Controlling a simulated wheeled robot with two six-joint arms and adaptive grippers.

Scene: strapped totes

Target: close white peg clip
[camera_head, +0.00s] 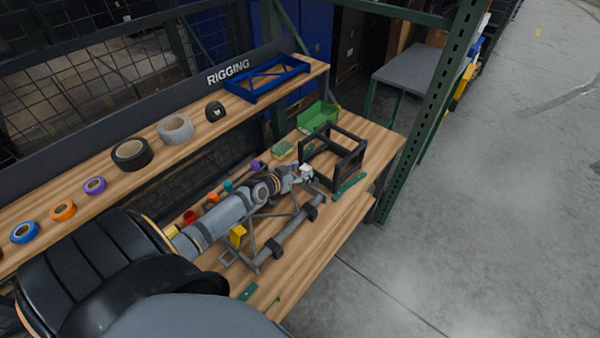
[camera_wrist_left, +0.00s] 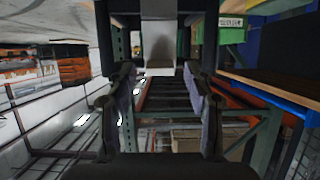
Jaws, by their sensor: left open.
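The white peg clip (camera_head: 306,171) shows as a small pale piece at the end of my left arm, by the near left corner of a dark frame on the bench. My left gripper (camera_head: 296,174) is at the clip, partly hidden by its own wrist. In the left wrist view the open left gripper (camera_wrist_left: 162,82) has one finger on each side. The white clip (camera_wrist_left: 158,48) stands beyond the fingertips, roughly centred in the gap. I cannot tell whether the fingers touch it. My right gripper is not in view.
The dark box frame (camera_head: 350,152) stands on the wooden bench (camera_head: 376,140), with a green bin (camera_head: 318,115) behind it. A grey tube frame (camera_head: 290,232) lies close beside my arm. Tape rolls, including a black one (camera_head: 132,154), line the upper shelf. The floor at right is clear.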

